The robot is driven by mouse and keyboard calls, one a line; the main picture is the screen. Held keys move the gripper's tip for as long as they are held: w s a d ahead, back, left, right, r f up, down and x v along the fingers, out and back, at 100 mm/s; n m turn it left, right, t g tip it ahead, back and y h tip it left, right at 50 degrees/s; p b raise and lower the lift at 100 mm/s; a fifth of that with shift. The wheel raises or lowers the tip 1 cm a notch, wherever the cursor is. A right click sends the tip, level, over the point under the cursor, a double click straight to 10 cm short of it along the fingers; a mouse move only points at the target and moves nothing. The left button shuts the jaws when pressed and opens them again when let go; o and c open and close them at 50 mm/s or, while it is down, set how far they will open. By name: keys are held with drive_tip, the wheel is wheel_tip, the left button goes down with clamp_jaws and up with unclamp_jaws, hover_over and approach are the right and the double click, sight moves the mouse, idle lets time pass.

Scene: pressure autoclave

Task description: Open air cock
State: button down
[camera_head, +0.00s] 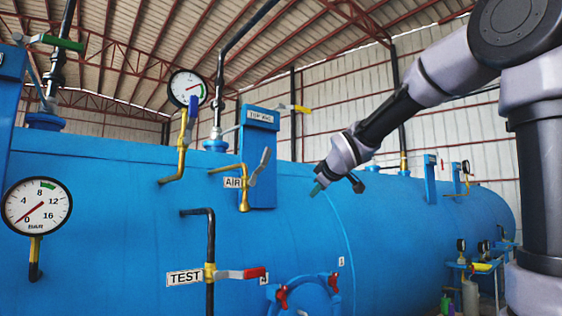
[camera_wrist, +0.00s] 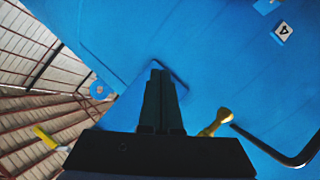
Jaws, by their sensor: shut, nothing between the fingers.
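The air cock (camera_head: 263,162) has a grey lever that stands up at a slant. It sits on a brass pipe beside the "AIR" label (camera_head: 232,182), on the blue tank's front. My gripper (camera_head: 317,189) is right of the cock, apart from it, with its fingers pointing down and left in the head view. In the wrist view my gripper's fingers (camera_wrist: 161,75) are together with nothing between them. The grey lever cannot be made out there. A brass fitting (camera_wrist: 217,122) shows right of the fingers; which valve it belongs to is unclear.
Red-handled clamps (camera_head: 282,297) are below.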

drive_tip(key=s+d+f+m+g+y, duration=0.1)
drive_tip(key=s+f+m+g+y, duration=0.3)
drive_tip(key=f+m+g, duration=0.8)
drive_tip(key=a+r+m+t+y, duration=0.1)
drive_tip(key=a+r+m+y, duration=0.1)
drive_tip(key=a+r+y, duration=0.3)
drive_tip(key=w+d+r+m+t+y, duration=0.1)
drive_tip(key=w+d+r+y, duration=0.1)
drive_tip(key=d+r+y, duration=0.3)
drive_tip(key=w+d+r+m+t+y, duration=0.1)
drive_tip(key=w+r+t+y, duration=0.1)
drive_tip(key=r+y, duration=0.35)
drive_tip(key=a+r+h, duration=0.2)
drive_tip(key=a+r, duration=0.3)
drive_tip(key=a, duration=0.7)
drive_tip(key=shift+a+r, duration=0.2)
drive_tip(key=shift+a, duration=0.1)
